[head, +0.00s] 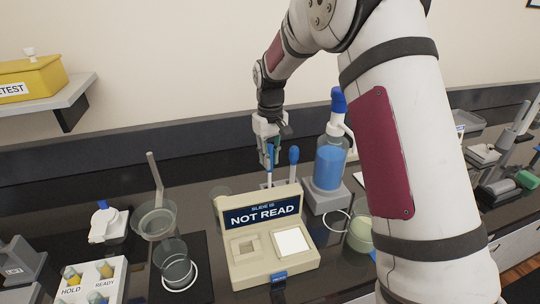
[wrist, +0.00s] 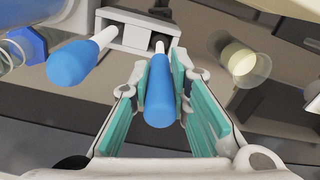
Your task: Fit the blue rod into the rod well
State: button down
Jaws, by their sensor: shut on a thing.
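My gripper (head: 268,158) points down behind the beige reader, and its teal-padded fingers (wrist: 160,105) are closed around a blue-handled rod (wrist: 160,92). The rod's thin white shaft points toward a pale block (wrist: 125,32) with dark openings. I cannot tell whether the shaft tip is inside an opening. A second blue-handled rod (wrist: 78,64) stands beside it, outside the fingers; it also shows in the head view (head: 293,158). The block is mostly hidden behind the reader in the head view.
The beige reader (head: 250,265) reading "NOT READ" stands in front of my gripper. A pump bottle of blue liquid (head: 329,165) is close on the right. Glass beakers (head: 155,221) stand at the left, near a HOLD/READY tray (head: 88,297). A cream-coloured cup (wrist: 240,62) is right of the block.

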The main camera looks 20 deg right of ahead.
jog(key=shift+f, duration=1)
jog(key=c, duration=1.4)
grip_release()
jog(key=shift+c, duration=0.2)
jog(key=shift+r, duration=0.1)
notch_tip(320, 180, up, 11)
jog(key=shift+r, duration=0.4)
